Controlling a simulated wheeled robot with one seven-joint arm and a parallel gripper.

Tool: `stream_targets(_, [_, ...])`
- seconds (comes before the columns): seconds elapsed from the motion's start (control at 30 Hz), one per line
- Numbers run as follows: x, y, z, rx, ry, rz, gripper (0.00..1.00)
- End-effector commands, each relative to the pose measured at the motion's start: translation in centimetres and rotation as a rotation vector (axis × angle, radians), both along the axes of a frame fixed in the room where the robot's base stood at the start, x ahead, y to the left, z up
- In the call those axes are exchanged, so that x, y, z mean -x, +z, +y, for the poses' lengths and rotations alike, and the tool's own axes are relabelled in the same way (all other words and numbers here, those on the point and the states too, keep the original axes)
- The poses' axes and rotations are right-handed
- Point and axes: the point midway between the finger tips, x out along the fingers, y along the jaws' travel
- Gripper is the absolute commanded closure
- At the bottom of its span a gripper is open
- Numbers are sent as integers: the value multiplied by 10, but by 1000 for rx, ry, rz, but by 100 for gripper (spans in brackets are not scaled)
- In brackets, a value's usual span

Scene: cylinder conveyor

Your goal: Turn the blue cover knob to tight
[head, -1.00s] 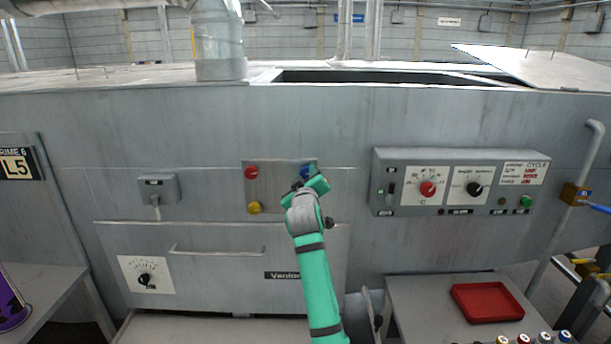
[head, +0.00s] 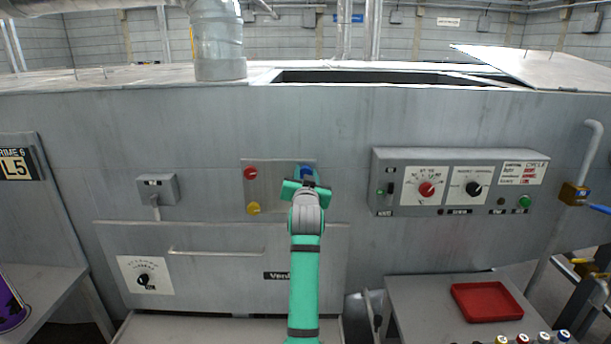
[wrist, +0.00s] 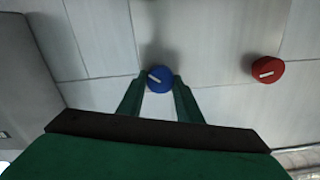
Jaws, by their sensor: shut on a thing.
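The blue cover knob (wrist: 159,79) sits on a metal panel, with a white line mark on its face. In the head view its top (head: 306,172) shows just above my gripper, which hides the rest. My gripper (wrist: 160,84) has a finger on each side of the blue knob and is shut on it. In the head view my green gripper (head: 306,185) is at the right side of the panel (head: 275,190). The white mark on the knob is slanted in the wrist view.
A red knob (head: 251,173) and a yellow knob (head: 253,208) are on the panel's left side. A control box (head: 455,211) juts out to the right. A drawer handle (head: 216,252) lies below left. A red tray (head: 487,301) stands at lower right.

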Motion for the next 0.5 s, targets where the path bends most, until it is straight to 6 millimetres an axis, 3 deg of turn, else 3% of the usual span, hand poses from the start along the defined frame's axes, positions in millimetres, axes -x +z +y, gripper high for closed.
stream_targets(0.5, [0,3,-1,-483,1,-6,90])
